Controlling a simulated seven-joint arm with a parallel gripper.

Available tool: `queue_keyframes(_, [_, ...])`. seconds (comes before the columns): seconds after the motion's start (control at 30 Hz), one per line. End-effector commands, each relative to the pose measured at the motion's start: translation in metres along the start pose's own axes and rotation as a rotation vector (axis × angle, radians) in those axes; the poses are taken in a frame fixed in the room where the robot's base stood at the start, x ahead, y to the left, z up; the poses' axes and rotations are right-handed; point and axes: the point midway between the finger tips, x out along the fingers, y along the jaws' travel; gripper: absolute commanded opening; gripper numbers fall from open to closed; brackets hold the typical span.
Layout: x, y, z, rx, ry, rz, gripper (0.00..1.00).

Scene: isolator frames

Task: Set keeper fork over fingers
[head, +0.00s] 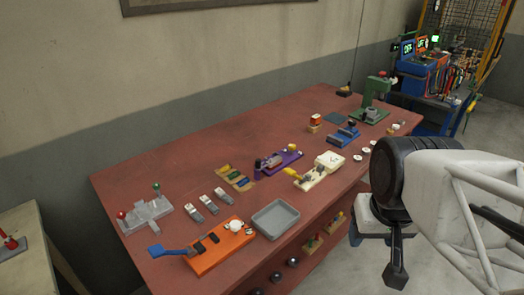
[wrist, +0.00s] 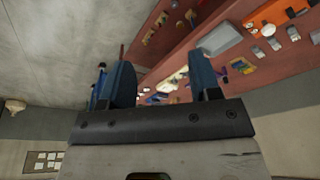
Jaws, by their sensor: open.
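Several isolator-like frames stand on the red-brown bench (head: 170,165): an orange one (head: 212,258) with a blue handle at the front, a cream one (head: 318,172), a purple one (head: 280,163) and a blue one (head: 343,137). I cannot tell which small part is the keeper fork, nor make out the fingers; they are too small. My gripper (wrist: 165,80) is open and empty, its two dark blue fingers apart in the wrist view. In the head view my arm is at the right, beyond the bench's edge, away from the frames.
A grey tray (head: 276,219) lies on the bench near the orange frame. Three grey-white pieces (head: 208,203) lie left of it. A grey fixture (head: 146,214) with red and green knobs stands at the left, a green press (head: 375,98) at the far end. The bench's back strip is clear.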

Motion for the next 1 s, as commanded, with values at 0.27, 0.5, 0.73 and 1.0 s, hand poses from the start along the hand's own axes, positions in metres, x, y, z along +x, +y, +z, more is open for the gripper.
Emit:
queue_keyframes(0.27, [0.0,0.0,-0.001,0.0,-0.001,0.0,0.48])
queue_keyframes(0.5, [-0.002,-0.003,-0.015,0.014,-0.016,-0.007,0.48])
queue_keyframes(0.73, [-0.005,-0.011,-0.051,0.05,-0.054,-0.024,0.48])
queue_keyframes(1.0, [-0.003,-0.026,-0.104,0.105,-0.114,-0.044,0.48])
